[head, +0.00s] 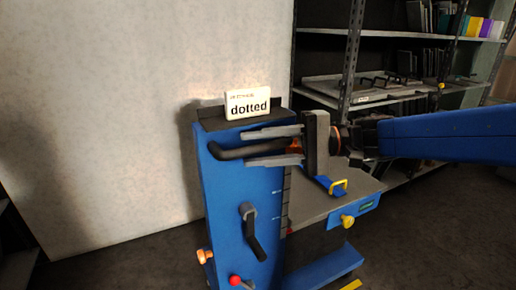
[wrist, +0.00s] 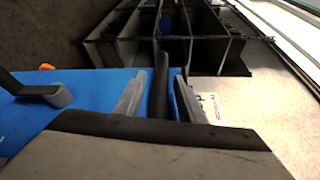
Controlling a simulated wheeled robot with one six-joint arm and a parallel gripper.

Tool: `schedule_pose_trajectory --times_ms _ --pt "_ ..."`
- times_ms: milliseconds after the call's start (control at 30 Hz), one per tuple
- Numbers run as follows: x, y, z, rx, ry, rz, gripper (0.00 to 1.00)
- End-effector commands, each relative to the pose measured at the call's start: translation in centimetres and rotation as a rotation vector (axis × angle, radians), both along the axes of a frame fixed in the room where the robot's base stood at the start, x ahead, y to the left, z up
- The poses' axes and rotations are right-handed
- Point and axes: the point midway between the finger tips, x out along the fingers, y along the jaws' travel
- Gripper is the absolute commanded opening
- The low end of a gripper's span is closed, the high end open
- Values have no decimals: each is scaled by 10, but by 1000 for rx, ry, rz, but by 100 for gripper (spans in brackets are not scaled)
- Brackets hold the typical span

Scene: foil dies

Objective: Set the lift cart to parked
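The lift cart is a blue upright column (head: 225,190) with a grey platform (head: 310,208) at its right. A black bar handle (head: 230,152) sticks out near the column's top. My gripper (head: 244,148) is open, with one finger above and one below this handle. In the wrist view the handle (wrist: 161,70) lies between the two fingers, with blue showing in gaps on both sides. A black lever (head: 252,232) on a grey mount sits lower on the column. A red-knobbed lever (head: 235,281), an orange knob (head: 205,256) and a yellow knob (head: 347,221) also show.
A white sign reading "dotted" (head: 248,104) stands on the column top. A blue piece with a yellow handle (head: 338,187) is on the platform, partly behind my gripper. A pale wall (head: 100,120) is behind the cart; metal shelving (head: 350,60) stands at the back right.

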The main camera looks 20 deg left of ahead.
Motion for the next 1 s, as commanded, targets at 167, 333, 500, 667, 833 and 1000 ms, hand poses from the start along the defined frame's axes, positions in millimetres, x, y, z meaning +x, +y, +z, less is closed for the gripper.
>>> schedule_pose_trajectory --times_ms 167,333,500,667,833,1000 --pt "-1 1 0 0 0 0 36" --pt "0 1 0 0 0 0 21" --pt "0 1 0 0 0 0 0" --pt "1 2 0 -1 0 0 0" --pt "10 13 -1 0 1 0 0" --pt "30 36 -1 -1 -1 -2 0"
